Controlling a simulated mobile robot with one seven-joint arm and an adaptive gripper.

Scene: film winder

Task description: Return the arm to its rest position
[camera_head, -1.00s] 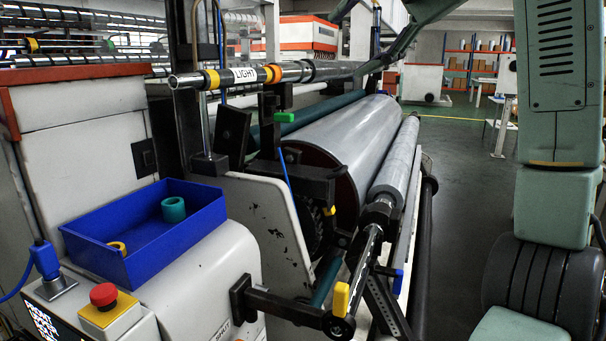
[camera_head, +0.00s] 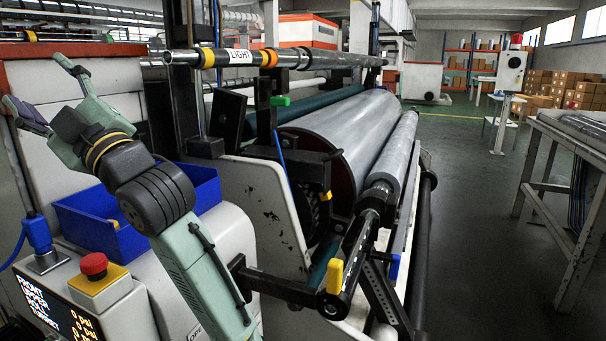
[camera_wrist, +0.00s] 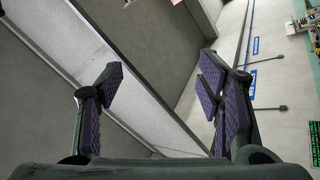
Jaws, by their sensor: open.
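My gripper (camera_head: 40,84) is at the upper left of the head view, raised above the blue bin and in front of the white machine housing. Its fingers are spread apart, pointing up and left. In the wrist view my gripper (camera_wrist: 160,82) is open, with nothing between its purple-padded fingers; pale wall or ceiling surfaces lie beyond. My arm is folded up from the bottom of the head view, crossing in front of the blue bin.
The blue bin (camera_head: 85,225) is partly hidden by my arm; a bit of a yellow ring (camera_head: 115,224) shows. A red button (camera_head: 94,264) sits below it. The large film roll (camera_head: 345,135) and the LIGHT bar (camera_head: 340,61) are right. A table (camera_head: 575,135) stands far right; floor between is clear.

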